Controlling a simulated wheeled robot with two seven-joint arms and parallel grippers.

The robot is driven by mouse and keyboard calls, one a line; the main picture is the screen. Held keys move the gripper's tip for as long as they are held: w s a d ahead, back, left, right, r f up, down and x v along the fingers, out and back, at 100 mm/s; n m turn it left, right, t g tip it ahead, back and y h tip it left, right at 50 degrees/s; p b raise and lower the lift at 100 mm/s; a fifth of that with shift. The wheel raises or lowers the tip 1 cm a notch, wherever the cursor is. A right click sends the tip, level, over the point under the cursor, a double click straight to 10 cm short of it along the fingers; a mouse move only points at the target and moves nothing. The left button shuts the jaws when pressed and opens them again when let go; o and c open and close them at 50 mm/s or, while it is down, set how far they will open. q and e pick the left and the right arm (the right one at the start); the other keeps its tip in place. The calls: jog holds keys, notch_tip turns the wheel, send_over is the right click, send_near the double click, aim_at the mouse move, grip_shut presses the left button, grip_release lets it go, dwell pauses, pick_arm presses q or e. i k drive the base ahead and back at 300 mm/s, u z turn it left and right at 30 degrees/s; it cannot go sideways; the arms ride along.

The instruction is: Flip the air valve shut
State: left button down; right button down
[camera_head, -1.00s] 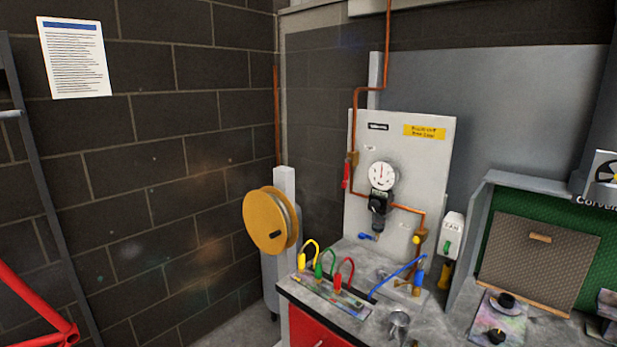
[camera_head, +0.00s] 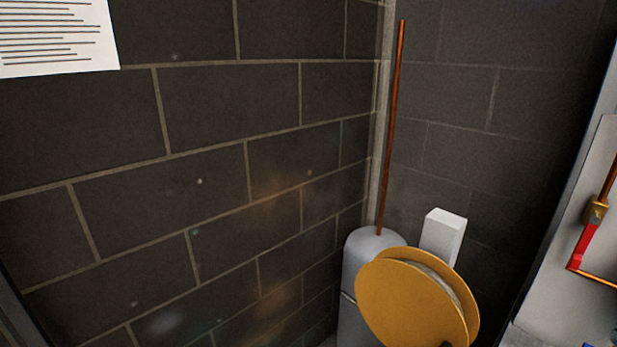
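A brass valve body (camera_head: 597,212) with a red lever (camera_head: 583,246) shows at the right edge of the head view. It sits on a copper pipe (camera_head: 611,178) in front of a light grey panel (camera_head: 590,290). The red lever hangs down from the brass body, slanting slightly left, roughly in line with the pipe above it. The panel is cut off by the picture edge, so its gauge and other fittings are out of view. Neither of my grippers is in view.
A yellow hose reel (camera_head: 410,305) on a white post (camera_head: 443,235) stands left of the panel. Behind it are a grey tank (camera_head: 365,262) and a vertical copper pipe (camera_head: 393,130). A dark block wall (camera_head: 220,110) with a paper notice (camera_head: 55,35) fills the left.

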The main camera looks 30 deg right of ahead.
aim_at(591, 229)
jog(key=i, duration=1.4)
jog(key=z, duration=4.1)
